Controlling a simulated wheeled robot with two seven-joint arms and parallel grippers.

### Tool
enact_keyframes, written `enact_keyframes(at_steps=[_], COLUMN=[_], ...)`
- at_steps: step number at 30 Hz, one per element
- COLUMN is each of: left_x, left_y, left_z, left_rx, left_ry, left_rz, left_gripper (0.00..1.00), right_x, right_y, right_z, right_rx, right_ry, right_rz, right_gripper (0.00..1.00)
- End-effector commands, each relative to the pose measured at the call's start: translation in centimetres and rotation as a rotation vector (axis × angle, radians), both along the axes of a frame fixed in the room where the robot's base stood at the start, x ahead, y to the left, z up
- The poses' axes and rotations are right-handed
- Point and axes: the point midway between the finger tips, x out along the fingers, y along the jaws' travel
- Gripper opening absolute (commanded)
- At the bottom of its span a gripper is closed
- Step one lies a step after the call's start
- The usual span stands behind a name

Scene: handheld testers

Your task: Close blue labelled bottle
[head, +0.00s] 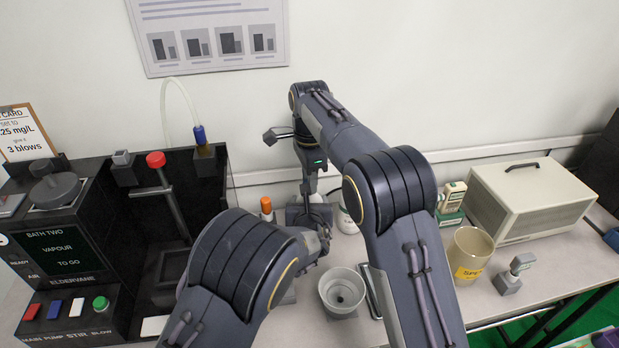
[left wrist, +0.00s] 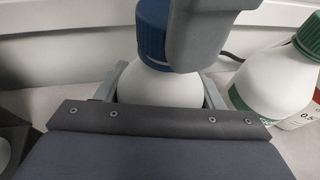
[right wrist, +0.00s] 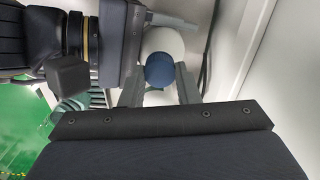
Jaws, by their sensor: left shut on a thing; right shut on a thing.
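The white bottle with the blue cap (left wrist: 152,35) stands between the fingers of my left gripper (left wrist: 160,88), which is shut on the bottle's body (left wrist: 170,86). In the left wrist view the cap sits at the bottle's top; whether it is tight cannot be told. My right gripper (right wrist: 160,88) comes from above and is shut on the blue cap (right wrist: 160,70), with the white bottle body (right wrist: 166,42) beyond it. In the head view my right gripper (head: 310,190) and left gripper (head: 322,238) meet and hide most of the bottle.
A white bottle with a green cap (left wrist: 308,38) stands close to the right. An orange-capped item (head: 266,206), a grey cup (head: 342,290), a beige mug (head: 471,252) and a cream box (head: 530,197) stand around. A black bath machine (head: 60,245) fills the left.

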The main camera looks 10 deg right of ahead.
Motion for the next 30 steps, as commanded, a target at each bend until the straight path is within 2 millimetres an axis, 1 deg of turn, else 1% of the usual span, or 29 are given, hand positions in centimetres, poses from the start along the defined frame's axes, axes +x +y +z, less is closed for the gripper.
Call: enact_keyframes(at_steps=[1,9,12,15,19,27,28,30], left_x=[-0.03,-0.04,-0.04,-0.04,-0.04,-0.04,-0.04,-0.04], left_y=[-0.04,-0.03,-0.03,-0.03,-0.03,-0.02,-0.02,-0.02], left_z=[0.01,0.00,0.00,-0.01,-0.01,-0.02,-0.02,-0.02], left_rx=[0.000,0.000,0.000,0.000,0.000,0.000,0.000,0.000], left_ry=[0.000,0.000,0.000,0.000,0.000,0.001,0.001,0.001], left_rz=[0.000,-0.001,-0.001,-0.001,-0.001,0.000,0.000,0.000], left_gripper=[0.00,0.00,0.00,0.00,0.00,0.00,0.00,0.00], right_x=[0.05,0.01,0.00,0.00,-0.01,-0.01,-0.01,-0.01], right_y=[0.01,0.00,-0.02,-0.02,0.00,0.00,-0.01,-0.01], right_z=[0.08,0.03,0.00,0.01,0.03,0.03,0.03,0.02], right_rx=[-0.001,-0.002,-0.001,0.000,0.001,0.001,0.001,0.000], right_ry=[-0.003,-0.005,-0.004,-0.004,-0.004,-0.003,-0.003,-0.003], right_rz=[-0.128,-0.858,-1.088,-1.249,-1.345,-1.356,-1.355,-1.355], right_gripper=[0.08,0.08,0.08,0.08,0.08,0.08,0.30,0.39])
